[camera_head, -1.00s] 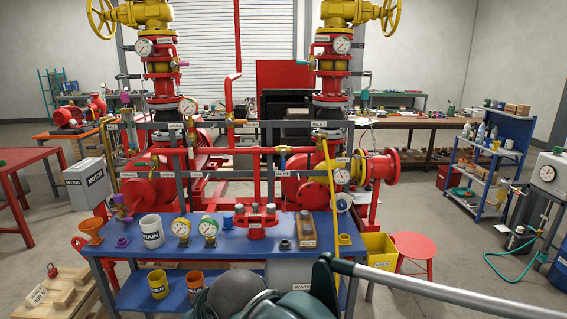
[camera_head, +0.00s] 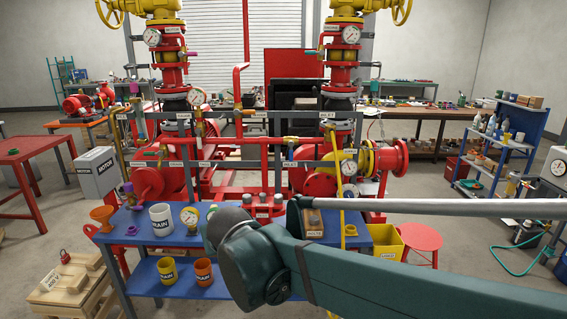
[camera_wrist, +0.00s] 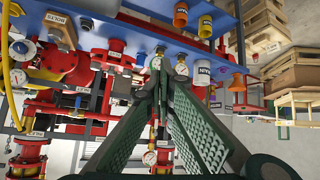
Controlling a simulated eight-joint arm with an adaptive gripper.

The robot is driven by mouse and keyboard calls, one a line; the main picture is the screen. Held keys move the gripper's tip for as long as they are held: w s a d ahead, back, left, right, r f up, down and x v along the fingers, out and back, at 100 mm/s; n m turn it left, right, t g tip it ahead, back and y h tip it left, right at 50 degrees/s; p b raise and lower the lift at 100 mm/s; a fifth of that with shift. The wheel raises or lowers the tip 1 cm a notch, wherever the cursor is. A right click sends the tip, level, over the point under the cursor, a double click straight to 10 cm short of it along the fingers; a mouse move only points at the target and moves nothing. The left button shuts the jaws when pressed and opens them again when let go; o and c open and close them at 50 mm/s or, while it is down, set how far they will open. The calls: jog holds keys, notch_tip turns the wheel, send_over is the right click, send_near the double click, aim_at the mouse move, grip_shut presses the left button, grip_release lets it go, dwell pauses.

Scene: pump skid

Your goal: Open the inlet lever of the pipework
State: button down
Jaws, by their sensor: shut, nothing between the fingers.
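The red pipework (camera_head: 335,182) stands behind the blue bench in the head view. A label that seems to read INLET (camera_head: 290,163) hangs on its grey frame. Close above it is a small valve with a blue handle (camera_head: 289,152); whether it is open or shut is too small to tell. My gripper (camera_wrist: 160,72) shows in the wrist view, its green ribbed fingers shut with nothing between them. In that upside-down view its tips overlap the gauges and pipework; I cannot tell whether they touch anything. In the head view my arm hides the gripper.
The blue bench (camera_head: 137,223) carries a DRAIN cup (camera_head: 161,219), an orange funnel (camera_head: 102,217), a gauge (camera_head: 190,217) and a BOLTS box (camera_head: 313,222). A yellow bin (camera_head: 387,240) and red stool (camera_head: 421,241) stand at right.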

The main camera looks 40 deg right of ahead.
jog(key=w+d+r+m+t+h+p, duration=0.1)
jog(key=w+d+r+m+h, duration=0.15)
jog(key=w+d, duration=0.5)
jog(key=w+d+r+m+h+p, duration=0.1)
jog(key=w+d+r+h, duration=0.2)
jog(key=d, duration=0.7)
jog(key=w+d+r+m+t+h, duration=0.1)
jog(key=w+d+r, duration=0.2)
jog(key=w+d, duration=0.45)
jog(key=w+d+f+t+h+p, duration=0.1)
jog(key=w+d+f, duration=0.1)
jog(key=d, duration=0.8)
jog(key=w+d+f+p, duration=0.1)
jog(key=w+d+f, duration=0.2)
jog(key=d, duration=0.7)
jog(key=shift+d+f+t+h, duration=0.35)
jog(key=shift+d+f+t, duration=0.05)
jog(key=shift+f, duration=0.5)
jog(key=shift+m, duration=0.25)
jog(key=shift+w+d, duration=0.1)
jog(key=shift+w, duration=0.1)
